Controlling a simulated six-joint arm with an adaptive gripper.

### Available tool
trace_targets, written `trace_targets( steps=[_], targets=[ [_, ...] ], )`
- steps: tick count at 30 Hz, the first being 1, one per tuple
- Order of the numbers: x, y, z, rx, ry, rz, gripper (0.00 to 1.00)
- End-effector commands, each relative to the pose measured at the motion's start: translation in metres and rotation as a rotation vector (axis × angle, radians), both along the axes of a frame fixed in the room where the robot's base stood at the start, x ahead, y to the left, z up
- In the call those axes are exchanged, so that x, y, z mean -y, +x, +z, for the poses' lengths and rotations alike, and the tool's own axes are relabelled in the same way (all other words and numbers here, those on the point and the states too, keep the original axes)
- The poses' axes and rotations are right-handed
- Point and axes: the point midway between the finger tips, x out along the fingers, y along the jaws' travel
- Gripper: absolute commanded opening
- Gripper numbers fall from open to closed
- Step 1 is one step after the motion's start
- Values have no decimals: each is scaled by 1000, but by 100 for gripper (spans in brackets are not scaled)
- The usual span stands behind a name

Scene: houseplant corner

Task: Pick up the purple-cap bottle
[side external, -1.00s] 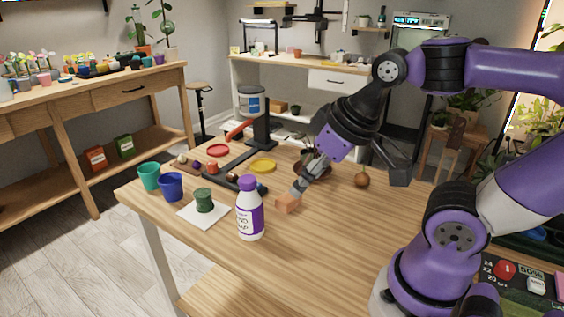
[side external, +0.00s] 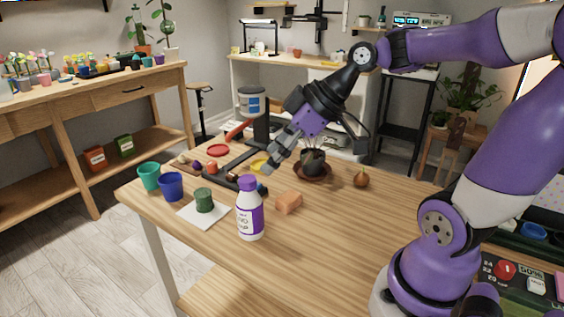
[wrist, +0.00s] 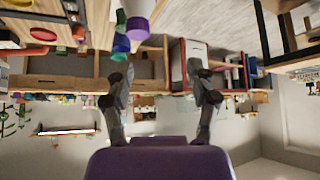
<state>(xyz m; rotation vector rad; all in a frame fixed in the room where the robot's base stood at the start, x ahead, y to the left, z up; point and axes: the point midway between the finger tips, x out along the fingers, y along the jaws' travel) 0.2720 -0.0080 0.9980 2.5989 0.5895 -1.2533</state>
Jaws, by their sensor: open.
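The purple-cap bottle (side external: 250,210) stands upright near the front of the wooden table, white with a purple label. In the wrist view, which is upside down, a purple cap and pale body that look like this bottle (wrist: 138,27) show at the top, left of centre. My gripper (side external: 268,165) is open and empty. It is above the table, behind and slightly right of the bottle, clear of it. Both fingers of my gripper (wrist: 157,82) show spread apart in the wrist view, with nothing between them.
A brown block (side external: 289,203) lies right of the bottle. A green pot (side external: 204,201) on a white sheet (side external: 203,219), a blue cup (side external: 171,187) and a teal cup (side external: 149,177) stand left. The table's front right is clear.

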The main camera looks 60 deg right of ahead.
Motion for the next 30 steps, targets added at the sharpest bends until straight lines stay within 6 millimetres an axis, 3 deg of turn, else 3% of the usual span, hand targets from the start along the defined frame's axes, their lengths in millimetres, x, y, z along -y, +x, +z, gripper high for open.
trace_targets(
  steps=[5, 11, 15, 21, 30],
  targets=[
    [11, 16, 5, 171, 125, 82, 66],
    [34, 25, 33, 443, 253, 95, 66],
    [29, 25, -13, 438, 265, 103, 66],
    [29, 25, -53, 439, 258, 105, 66],
    [18, 41, -74, 442, 250, 113, 66]
  ],
)
